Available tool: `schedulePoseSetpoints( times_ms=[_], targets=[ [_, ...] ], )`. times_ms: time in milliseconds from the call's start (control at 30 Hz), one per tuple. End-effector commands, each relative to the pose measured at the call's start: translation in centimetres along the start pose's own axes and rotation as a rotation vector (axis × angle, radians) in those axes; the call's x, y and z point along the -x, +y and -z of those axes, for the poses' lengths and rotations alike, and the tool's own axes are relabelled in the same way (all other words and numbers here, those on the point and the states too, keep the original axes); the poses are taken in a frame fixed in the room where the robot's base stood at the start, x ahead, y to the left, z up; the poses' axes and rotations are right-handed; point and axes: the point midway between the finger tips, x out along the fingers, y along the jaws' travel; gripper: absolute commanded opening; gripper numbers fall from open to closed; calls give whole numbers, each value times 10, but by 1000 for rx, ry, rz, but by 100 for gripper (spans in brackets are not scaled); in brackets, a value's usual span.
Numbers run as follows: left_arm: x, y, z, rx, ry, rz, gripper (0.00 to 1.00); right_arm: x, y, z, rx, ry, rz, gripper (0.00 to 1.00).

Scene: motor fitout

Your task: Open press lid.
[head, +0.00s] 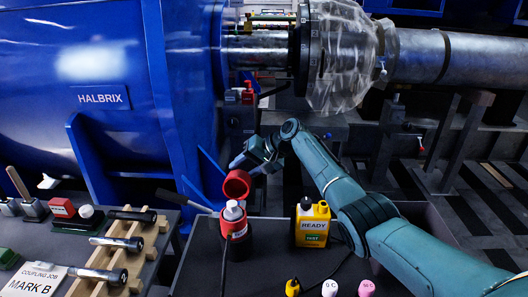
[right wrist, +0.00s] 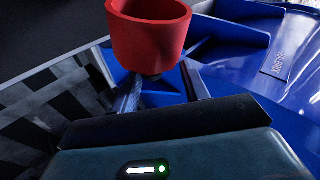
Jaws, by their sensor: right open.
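A red, open-topped cup-shaped piece (head: 236,184) stands tilted above a red and black bottle-like device (head: 235,228) with a white top. I cannot tell whether this red piece is the press lid. My right gripper (head: 246,164) is right by the red piece, coming from above and to the right. In the right wrist view the red piece (right wrist: 150,40) is at the ends of the two open fingers (right wrist: 160,82). Its lower end lies between or just beyond them; contact is not clear. My left gripper is not in view.
A yellow READY bottle (head: 312,226) stands right of the device on the dark bench. Several small bottles are at the front. A wooden rack (head: 105,255) with dark cylinders is at left. The blue HALBRIX housing (head: 100,100) rises behind.

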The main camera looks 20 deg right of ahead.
Motion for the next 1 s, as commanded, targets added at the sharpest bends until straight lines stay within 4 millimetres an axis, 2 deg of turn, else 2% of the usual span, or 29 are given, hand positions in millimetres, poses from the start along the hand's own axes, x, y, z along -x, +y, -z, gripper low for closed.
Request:
schedulePoseSetpoints(
  times_ms=[33, 300, 500, 633, 900, 1000],
  targets=[
    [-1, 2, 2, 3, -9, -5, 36, 13, -2, 2, 2, 4, 0, 45],
    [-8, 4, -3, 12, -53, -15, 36, 70, 0, 1, 0, 2, -1, 45],
    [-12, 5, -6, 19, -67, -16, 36, 97, 0, 0, 0, -1, -2, 45],
    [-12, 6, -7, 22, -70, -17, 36, 104, 0, 0, 0, -1, -2, 45],
    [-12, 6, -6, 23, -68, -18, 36, 105, 0, -1, 0, -2, -1, 45],
    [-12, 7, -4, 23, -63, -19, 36, 105, 0, -1, 0, -2, -1, 37]
  ],
)
